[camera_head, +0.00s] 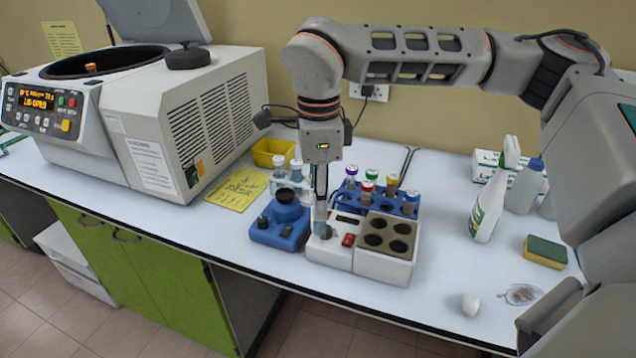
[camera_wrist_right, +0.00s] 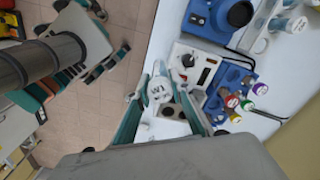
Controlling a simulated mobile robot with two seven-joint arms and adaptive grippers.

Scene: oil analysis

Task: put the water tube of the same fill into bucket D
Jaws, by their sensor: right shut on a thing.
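My right gripper (camera_head: 320,215) points straight down over the front left of the white block device. In the right wrist view its teal fingers (camera_wrist_right: 162,100) are shut on a tube (camera_wrist_right: 159,90) with a white, lettered cap. The lettering is too small to read surely, and its fill is hidden. In the head view the tube is mostly hidden by the fingers. The centrifuge (camera_head: 215,118) stands at the left with its lid up. An orange-topped piece (camera_head: 91,68) shows in its dark bowl; bucket letters cannot be read.
White-capped tubes (camera_head: 296,168) stand in a small rack behind the blue mixer (camera_head: 280,228). A blue rack (camera_head: 405,206) holds tubes with coloured caps, beside the white block device (camera_head: 385,267). Bottles (camera_head: 488,205) and a sponge (camera_head: 545,251) are at the right.

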